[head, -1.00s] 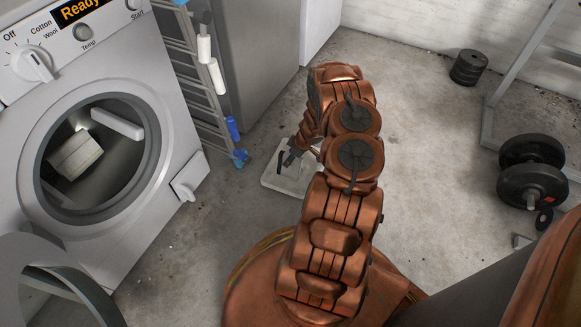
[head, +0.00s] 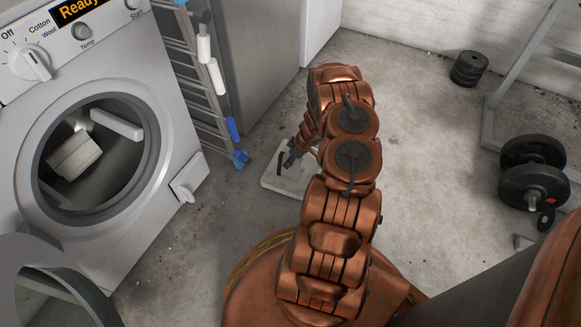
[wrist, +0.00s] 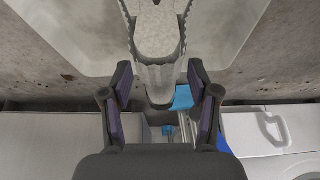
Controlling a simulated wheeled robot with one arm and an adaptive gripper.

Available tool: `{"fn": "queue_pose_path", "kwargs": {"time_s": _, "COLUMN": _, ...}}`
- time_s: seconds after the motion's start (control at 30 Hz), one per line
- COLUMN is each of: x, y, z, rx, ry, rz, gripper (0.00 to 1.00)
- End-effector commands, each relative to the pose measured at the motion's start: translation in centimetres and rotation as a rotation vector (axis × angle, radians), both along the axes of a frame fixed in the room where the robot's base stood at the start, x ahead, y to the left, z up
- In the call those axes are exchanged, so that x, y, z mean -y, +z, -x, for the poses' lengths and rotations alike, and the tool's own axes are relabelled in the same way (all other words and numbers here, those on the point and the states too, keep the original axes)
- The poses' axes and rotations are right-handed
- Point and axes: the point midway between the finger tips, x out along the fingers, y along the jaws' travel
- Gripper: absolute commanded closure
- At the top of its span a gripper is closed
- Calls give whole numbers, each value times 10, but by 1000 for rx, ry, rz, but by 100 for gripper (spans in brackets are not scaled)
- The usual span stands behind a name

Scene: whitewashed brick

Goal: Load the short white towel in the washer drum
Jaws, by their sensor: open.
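The washer (head: 150,215) stands at the left of the head view with its round door open. Inside its drum (head: 115,170) lies a whitish folded block (head: 75,157) that looks like a folded towel. My gripper (head: 287,157) is low over a pale, flat, tray-like thing (head: 283,183) on the floor. In the wrist view my gripper (wrist: 160,74) is open, its fingers either side of a grey speckled piece with pale ribbed edges (wrist: 158,45). I cannot tell whether this piece is the short white towel. The fingers do not visibly pinch it.
The open washer door (head: 60,285) juts out at the lower left. A drying rack (head: 195,70) with white and blue parts stands beside the washer, next to a grey cabinet (head: 255,60).

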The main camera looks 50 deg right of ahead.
Motion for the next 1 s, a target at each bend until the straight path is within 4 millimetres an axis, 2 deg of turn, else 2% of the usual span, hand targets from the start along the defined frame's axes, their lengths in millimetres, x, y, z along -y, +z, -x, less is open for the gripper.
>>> {"fn": "queue_pose_path", "kwargs": {"time_s": 0.23, "x": 0, "y": 0, "z": 0, "rx": 0, "ry": 0, "rz": 0, "gripper": 40}}
{"fn": "queue_pose_path", "kwargs": {"time_s": 0.8, "x": 0, "y": 0, "z": 0, "rx": 0, "ry": 0, "rz": 0, "gripper": 99}}
{"fn": "queue_pose_path", "kwargs": {"time_s": 1.0, "x": 0, "y": 0, "z": 0, "rx": 0, "ry": 0, "rz": 0, "gripper": 100}}
